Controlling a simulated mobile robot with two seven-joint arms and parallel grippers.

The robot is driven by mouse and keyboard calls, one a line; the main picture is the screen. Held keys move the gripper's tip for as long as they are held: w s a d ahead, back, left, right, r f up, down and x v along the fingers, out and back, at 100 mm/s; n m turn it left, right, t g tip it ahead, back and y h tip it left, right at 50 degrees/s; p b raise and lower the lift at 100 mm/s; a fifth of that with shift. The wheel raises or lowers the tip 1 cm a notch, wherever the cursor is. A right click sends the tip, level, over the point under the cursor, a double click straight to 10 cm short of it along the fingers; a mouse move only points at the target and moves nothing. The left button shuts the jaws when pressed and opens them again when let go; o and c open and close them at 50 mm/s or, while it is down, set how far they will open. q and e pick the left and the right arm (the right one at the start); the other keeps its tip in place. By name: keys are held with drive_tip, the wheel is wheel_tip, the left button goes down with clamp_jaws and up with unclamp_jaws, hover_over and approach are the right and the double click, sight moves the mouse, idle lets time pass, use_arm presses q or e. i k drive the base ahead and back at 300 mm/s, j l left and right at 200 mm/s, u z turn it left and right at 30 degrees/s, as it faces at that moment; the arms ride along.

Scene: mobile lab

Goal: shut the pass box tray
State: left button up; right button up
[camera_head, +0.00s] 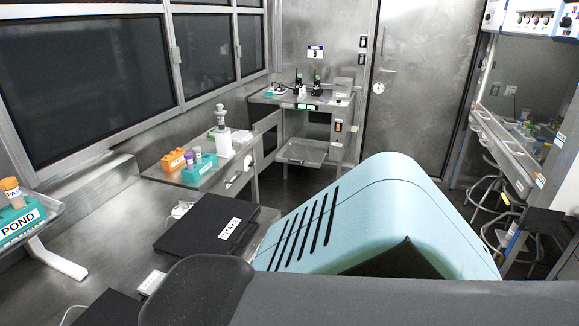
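A pale, shallow tray (302,151) juts out below the corner bench (268,98) at the back of the room. It appears pulled out, and it looks empty from here. It is the likeliest pass box tray in view, but I cannot read a label that confirms this. The tray is far from me, across the room. Neither of my grippers is in view.
A steel counter runs along the left with a black labelled case (212,224), teal rack (199,169) and orange rack (173,160). A POND-labelled rack (20,224) is at far left. A closed steel door (412,80) is at the back. Stools (490,190) stand at right.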

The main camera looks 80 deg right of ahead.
sight(305, 152)
drive_tip(key=i+j+z, duration=0.1)
drive_tip(key=z, duration=0.15)
drive_tip(key=j+z, duration=0.1)
drive_tip(key=z, duration=2.2)
